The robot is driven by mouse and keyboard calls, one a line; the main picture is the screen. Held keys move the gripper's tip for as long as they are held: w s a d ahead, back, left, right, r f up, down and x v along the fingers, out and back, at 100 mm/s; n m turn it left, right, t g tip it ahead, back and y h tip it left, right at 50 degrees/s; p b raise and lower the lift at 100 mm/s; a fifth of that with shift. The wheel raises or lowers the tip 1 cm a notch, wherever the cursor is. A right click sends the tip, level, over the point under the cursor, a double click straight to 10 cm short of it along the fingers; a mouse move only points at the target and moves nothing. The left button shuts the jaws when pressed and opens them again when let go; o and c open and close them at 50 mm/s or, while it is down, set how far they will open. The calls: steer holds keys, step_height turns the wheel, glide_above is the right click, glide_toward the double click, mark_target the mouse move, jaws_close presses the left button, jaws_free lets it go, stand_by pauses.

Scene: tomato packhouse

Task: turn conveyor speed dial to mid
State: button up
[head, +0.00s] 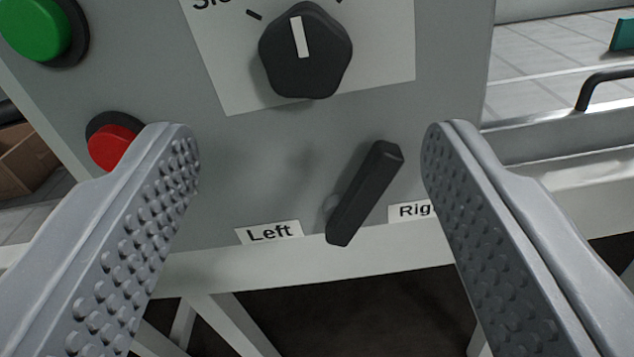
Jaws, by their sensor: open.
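The speed dial (310,65) is a black lobed knob with a white pointer line. It sits at the top middle of the head view on a white scale plate (390,60). Its line points up, tilted very slightly left in the picture. The scale's top is cut off; a cropped word shows at its left, with tick marks at either side of the knob. My gripper (308,140) is open and empty. Its two studded fingers stand wide apart, with their tips lower in the picture than the dial and not touching it.
A black lever (365,193) between labels "Left" (269,232) and "Rig…" (412,210) shows between my fingers. A red button (113,148) is partly behind the left finger. A green button (35,25) is at upper left. A black handle (605,88) is at right.

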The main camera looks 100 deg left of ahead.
steer(key=shift+d, duration=2.7)
